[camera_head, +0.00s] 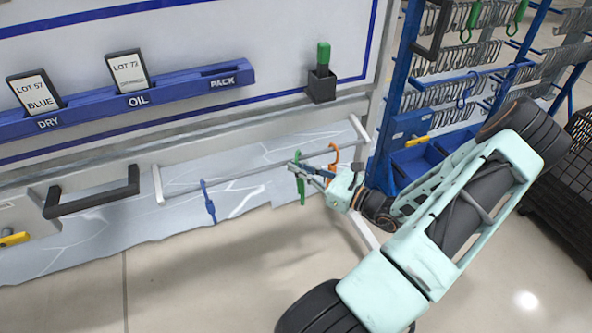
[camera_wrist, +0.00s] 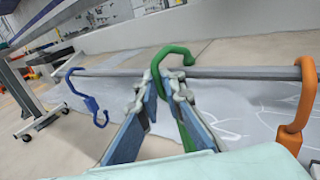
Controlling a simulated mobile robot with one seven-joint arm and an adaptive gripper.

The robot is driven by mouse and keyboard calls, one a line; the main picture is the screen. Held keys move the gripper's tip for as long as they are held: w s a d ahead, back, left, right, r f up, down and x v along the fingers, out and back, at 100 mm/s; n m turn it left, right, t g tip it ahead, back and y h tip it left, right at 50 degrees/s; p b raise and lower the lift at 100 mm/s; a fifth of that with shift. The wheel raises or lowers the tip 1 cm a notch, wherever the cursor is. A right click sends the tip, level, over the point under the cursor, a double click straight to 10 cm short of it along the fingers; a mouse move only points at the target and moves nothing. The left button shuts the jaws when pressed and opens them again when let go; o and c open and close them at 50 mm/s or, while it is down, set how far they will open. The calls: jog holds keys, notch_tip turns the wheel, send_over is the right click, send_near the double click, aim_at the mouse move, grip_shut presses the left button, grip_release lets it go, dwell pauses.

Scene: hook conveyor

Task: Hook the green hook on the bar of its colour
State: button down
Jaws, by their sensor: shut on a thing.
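My gripper (camera_head: 308,172) is shut on the green hook (camera_head: 300,185) at the grey bar along the front of the station. In the wrist view the green hook (camera_wrist: 170,58) stands between my fingers (camera_wrist: 160,100), its curved top rising above the grey bar (camera_wrist: 225,73). Its lower part is partly hidden by the fingers. I cannot tell whether the curve rests on the bar or is only in front of it. A blue hook (camera_head: 208,200) hangs on the bar to the left and an orange hook (camera_head: 334,157) to the right, close to my gripper.
A blue rack (camera_head: 400,80) with many grey hooks stands at the right; green hooks (camera_head: 470,20) and a blue hook (camera_head: 467,90) hang there. A black basket (camera_head: 565,180) is at the far right. The bar between the blue and green hooks is clear.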

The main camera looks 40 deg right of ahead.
jog(key=shift+w+d+r+p, duration=0.1)
jog(key=shift+d+r+p, duration=0.15)
jog(key=shift+r, duration=0.2)
jog(key=shift+w+d+r+p, duration=0.1)
jog(key=shift+r+p, duration=0.15)
jog(key=shift+r, duration=0.2)
jog(key=s+a, duration=0.3)
jog(key=s, duration=0.6)
jog(key=shift+f+p, duration=0.15)
jog(key=shift+p, duration=0.25)
jog(key=shift+d, duration=0.15)
dwell(0.3)
